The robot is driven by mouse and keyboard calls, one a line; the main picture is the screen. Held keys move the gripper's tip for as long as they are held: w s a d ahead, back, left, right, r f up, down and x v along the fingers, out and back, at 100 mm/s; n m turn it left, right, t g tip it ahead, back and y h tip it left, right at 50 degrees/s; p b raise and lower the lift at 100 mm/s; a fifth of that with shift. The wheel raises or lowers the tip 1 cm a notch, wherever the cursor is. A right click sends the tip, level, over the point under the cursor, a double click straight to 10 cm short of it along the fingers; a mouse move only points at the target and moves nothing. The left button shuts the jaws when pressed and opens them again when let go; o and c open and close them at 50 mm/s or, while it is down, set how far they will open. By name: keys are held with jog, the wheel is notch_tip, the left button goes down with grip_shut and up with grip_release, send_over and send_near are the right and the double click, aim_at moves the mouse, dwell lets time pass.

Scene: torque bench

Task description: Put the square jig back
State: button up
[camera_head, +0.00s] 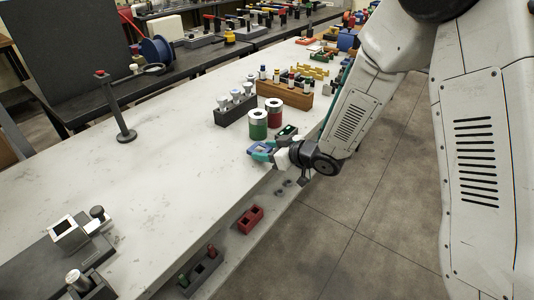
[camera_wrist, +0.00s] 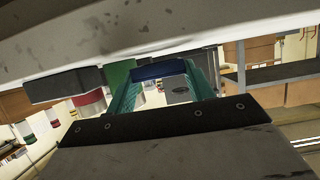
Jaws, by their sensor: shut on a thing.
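My gripper (camera_head: 262,151) has teal fingers and is over the near right edge of the pale bench (camera_head: 150,165). It is shut on a small blue and grey block (camera_head: 259,148). The wrist view shows the block's blue face (camera_wrist: 165,68) between the teal fingers; part of it is hidden. I cannot tell from its shape whether this block is the square jig. A red block with dark openings (camera_head: 250,218) sits on the lower shelf. A metal block with a dark square opening (camera_head: 70,234) sits on a dark base at lower left.
Green (camera_head: 258,124) and red (camera_head: 273,112) cans stand just beyond my gripper. A dark rack (camera_head: 235,108) and a wooden rack (camera_head: 285,94) stand farther back. A dark post stand (camera_head: 120,115) is at the left. The bench's middle is clear.

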jog(key=shift+f, duration=0.55)
jog(key=shift+f, duration=0.1)
jog(key=o, duration=1)
jog(key=shift+c, duration=0.2)
